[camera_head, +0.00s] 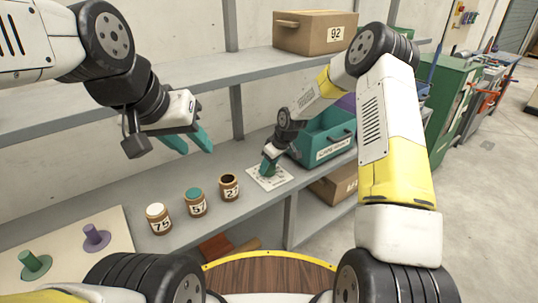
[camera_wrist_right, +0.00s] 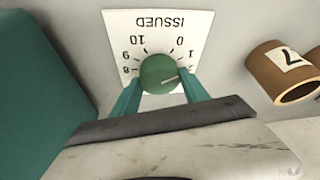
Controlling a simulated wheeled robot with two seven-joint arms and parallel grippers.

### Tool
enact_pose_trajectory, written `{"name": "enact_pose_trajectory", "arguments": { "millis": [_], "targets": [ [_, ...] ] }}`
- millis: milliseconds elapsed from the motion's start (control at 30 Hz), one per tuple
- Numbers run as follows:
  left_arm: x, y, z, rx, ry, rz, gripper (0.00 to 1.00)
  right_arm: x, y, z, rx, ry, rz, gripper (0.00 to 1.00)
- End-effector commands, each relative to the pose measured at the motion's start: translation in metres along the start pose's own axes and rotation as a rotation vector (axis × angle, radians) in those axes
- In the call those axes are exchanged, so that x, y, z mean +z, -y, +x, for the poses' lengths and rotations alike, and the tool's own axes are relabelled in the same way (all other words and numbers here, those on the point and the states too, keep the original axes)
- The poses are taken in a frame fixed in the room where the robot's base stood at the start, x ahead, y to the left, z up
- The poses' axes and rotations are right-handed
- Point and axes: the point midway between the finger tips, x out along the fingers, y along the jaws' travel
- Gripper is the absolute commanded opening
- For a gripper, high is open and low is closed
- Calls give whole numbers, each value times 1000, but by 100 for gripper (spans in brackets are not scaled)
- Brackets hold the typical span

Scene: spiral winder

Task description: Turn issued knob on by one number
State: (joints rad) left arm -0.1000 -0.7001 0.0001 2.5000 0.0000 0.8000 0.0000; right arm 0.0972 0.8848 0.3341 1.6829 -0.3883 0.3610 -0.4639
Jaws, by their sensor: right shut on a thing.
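The ISSUED dial plate (camera_head: 282,178) lies flat on the shelf, white with numbers around a green knob.
A board with pegs (camera_head: 120,225) is at lower left. A cardboard box marked 92 (camera_head: 308,32) is on the upper shelf.

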Motion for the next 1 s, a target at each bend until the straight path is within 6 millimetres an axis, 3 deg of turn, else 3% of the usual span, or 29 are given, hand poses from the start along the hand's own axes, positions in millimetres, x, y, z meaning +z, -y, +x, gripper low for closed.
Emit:
{"name": "enact_pose_trajectory", "arguments": {
  "millis": [367, 1000],
  "targets": [
    [0, 0, 0, 0, 0, 0, 36, -1, 2, 0, 77, 1, 176, 12],
    [0, 0, 0, 0, 0, 0, 36, -3, 5, 0, 300, -1, 713, 12]
  ]
}}
